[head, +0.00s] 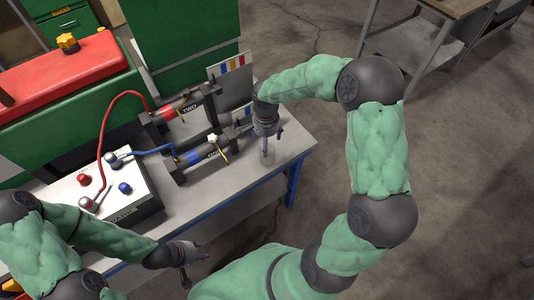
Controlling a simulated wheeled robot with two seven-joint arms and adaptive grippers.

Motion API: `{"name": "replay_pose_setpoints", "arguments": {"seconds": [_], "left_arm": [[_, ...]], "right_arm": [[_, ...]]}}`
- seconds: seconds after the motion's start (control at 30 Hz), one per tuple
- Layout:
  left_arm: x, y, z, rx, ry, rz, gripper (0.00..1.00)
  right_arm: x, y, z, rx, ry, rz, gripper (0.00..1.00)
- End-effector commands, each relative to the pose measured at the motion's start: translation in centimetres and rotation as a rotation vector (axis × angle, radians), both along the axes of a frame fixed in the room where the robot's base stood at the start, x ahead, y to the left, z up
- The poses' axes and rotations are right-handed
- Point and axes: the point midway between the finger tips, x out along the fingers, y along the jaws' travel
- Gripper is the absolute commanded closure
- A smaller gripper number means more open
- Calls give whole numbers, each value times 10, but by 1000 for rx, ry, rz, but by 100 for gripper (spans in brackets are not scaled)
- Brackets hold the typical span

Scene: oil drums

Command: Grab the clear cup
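The clear cup (267,158) is a small see-through vessel near the right end of the workbench top (240,182). My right gripper (266,138) points down right over the cup and overlaps its upper part. From this angle I cannot tell whether its fingers touch the cup or how far apart they are. My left gripper (194,266) is low in front of the bench's front edge, with its fingers spread apart and nothing between them.
A white control box (125,190) with red and blue knobs stands on the bench. Red and blue hoses run to two dark cylinders, labelled TWO (188,106) and another (208,153). A panel with coloured stripes (232,85) stands behind. A grey metal table (420,55) is at upper right.

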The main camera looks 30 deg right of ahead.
Motion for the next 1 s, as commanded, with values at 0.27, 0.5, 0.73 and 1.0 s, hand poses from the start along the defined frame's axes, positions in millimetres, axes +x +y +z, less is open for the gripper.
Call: {"name": "replay_pose_setpoints", "arguments": {"seconds": [0.27,0.5,0.73,1.0], "left_arm": [[0,0,-12,0,-1,0,60],[1,0,-24,0,-1,0,60],[1,0,-34,0,-1,0,60],[1,0,-33,0,-1,0,60]], "right_arm": [[-1,0,-34,0,1,1,16],[-3,-2,-57,1,2,0,16],[-4,-2,-84,2,1,2,16],[-4,-2,-84,3,-1,2,27]]}}
